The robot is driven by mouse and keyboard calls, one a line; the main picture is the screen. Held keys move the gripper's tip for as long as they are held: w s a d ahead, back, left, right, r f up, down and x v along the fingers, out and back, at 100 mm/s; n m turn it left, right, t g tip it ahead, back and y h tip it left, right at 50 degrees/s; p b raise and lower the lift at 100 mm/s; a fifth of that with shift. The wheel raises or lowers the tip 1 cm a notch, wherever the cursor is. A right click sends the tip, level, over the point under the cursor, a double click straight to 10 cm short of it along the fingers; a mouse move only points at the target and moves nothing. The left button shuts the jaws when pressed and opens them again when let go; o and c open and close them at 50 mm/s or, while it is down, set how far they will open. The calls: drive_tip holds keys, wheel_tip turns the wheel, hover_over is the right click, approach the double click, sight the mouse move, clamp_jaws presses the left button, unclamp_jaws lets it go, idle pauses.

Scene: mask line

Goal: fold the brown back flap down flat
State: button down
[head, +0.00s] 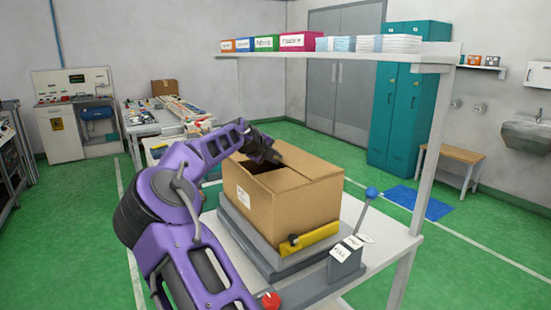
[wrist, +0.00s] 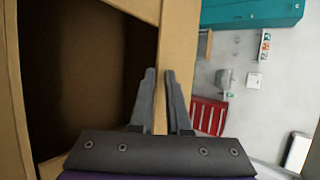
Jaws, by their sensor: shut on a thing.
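The brown cardboard box (head: 290,207) sits on a grey platform on the workbench. Its top is partly open, with a dark gap at the left and brown cardboard lying across the right. My gripper (head: 278,158) is at the back of the box top. In the wrist view, my gripper (wrist: 160,72) has its two grey fingers close together, one on each side of a thin brown cardboard edge. This looks like the back flap (wrist: 161,95). The dark box interior lies left of the fingers. The flap's full outline and tilt are hard to make out in the head view.
A yellow bar (head: 310,240) is at the platform's front edge. A blue-knobbed lever (head: 371,193) and a red knob (head: 270,300) stand nearby. A white shelf (head: 385,50) with coloured boxes spans above the bench. Bare bench shows right of the box.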

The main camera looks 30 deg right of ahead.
drive_tip(key=shift+a+f, duration=0.15)
drive_tip(key=shift+f, duration=0.4)
drive_tip(key=c, duration=1)
unclamp_jaws()
drive_tip(key=shift+o, duration=0.2)
drive_tip(key=shift+r, duration=0.25)
drive_tip(key=v, duration=1.7)
drive_tip(key=shift+a+r+p, duration=0.1)
drive_tip(key=shift+p, duration=0.2)
